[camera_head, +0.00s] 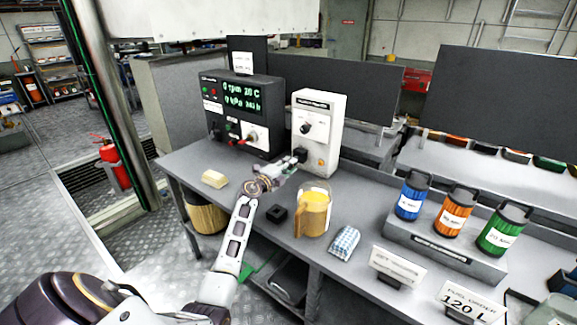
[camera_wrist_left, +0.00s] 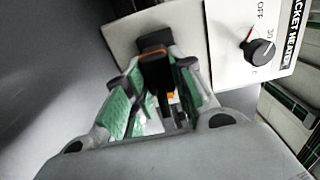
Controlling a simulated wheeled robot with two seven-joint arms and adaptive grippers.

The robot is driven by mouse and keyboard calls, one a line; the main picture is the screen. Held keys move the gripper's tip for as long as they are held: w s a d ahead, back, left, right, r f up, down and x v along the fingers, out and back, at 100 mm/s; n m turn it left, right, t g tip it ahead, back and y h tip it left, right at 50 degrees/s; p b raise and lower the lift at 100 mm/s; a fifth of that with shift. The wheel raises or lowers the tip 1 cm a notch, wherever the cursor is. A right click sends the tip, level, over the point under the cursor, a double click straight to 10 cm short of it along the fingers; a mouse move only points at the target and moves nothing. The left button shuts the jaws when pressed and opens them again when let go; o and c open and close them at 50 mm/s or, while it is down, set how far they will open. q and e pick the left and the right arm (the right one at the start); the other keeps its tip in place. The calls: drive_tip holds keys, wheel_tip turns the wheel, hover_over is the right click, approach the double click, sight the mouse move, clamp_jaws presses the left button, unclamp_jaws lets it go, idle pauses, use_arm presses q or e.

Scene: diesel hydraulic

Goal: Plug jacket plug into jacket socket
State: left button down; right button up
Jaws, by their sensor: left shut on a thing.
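The white jacket heater box (camera_head: 330,111) stands on the bench and also shows in the left wrist view (camera_wrist_left: 222,40), with a black dial. My left gripper (camera_head: 286,170) is at the lower left of its front face. In the left wrist view its green-padded fingers (camera_wrist_left: 155,92) are shut on a black plug (camera_wrist_left: 157,73), the jacket plug by its look. The plug points at a dark block (camera_wrist_left: 154,41) on the box, which looks like the jacket socket. The plug overlaps the socket; I cannot tell whether it is seated. My right gripper is not in view.
A black display unit (camera_head: 244,104) stands left of the box. A yellow jug (camera_head: 313,212), a small black block (camera_head: 277,214), a pale yellow block (camera_head: 215,179) and a blue-white cloth (camera_head: 344,243) lie near my left arm. Coloured canisters (camera_head: 454,213) stand at the right.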

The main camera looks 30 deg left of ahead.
use_arm(q)
drive_tip(key=shift+p, duration=1)
idle(1.5)
drive_tip(key=shift+w+d, duration=0.1)
drive_tip(key=shift+w, duration=1.35)
idle(1.2)
drive_tip(key=c, duration=1.1)
unclamp_jaws()
drive_tip(key=shift+s, duration=0.2)
drive_tip(key=shift+s+a, duration=0.15)
drive_tip(key=shift+s, duration=1.75)
drive_tip(key=shift+s+a, duration=0.15)
drive_tip(key=shift+s, duration=1.8)
drive_tip(key=shift+s+a, duration=0.15)
drive_tip(key=shift+s, duration=1.75)
